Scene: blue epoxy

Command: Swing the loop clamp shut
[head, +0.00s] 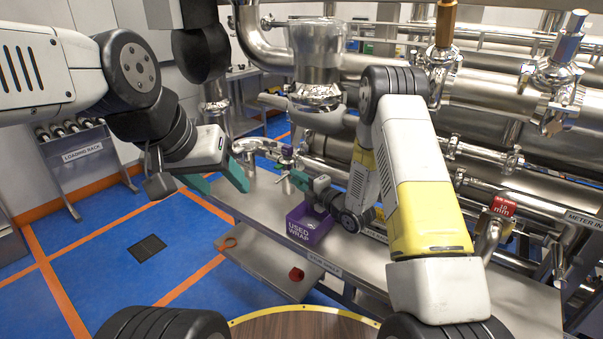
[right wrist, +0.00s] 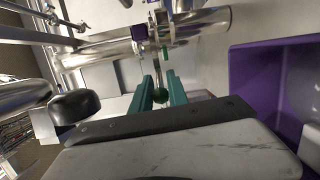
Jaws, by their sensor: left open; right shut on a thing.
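The loop clamp (right wrist: 158,28) sits around a shiny horizontal pipe in the right wrist view. In the head view it is small, near a purple part (head: 286,152) on the bench piping. I cannot tell how far the clamp stands open. My left gripper (head: 216,178) is open and empty, left of the piping.
A purple bin marked "USED WRAP" (head: 300,232) stands on the bench just below my right gripper; its purple wall (right wrist: 245,90) is close at right in the wrist view. Large steel pipes (head: 480,100) fill the back right.

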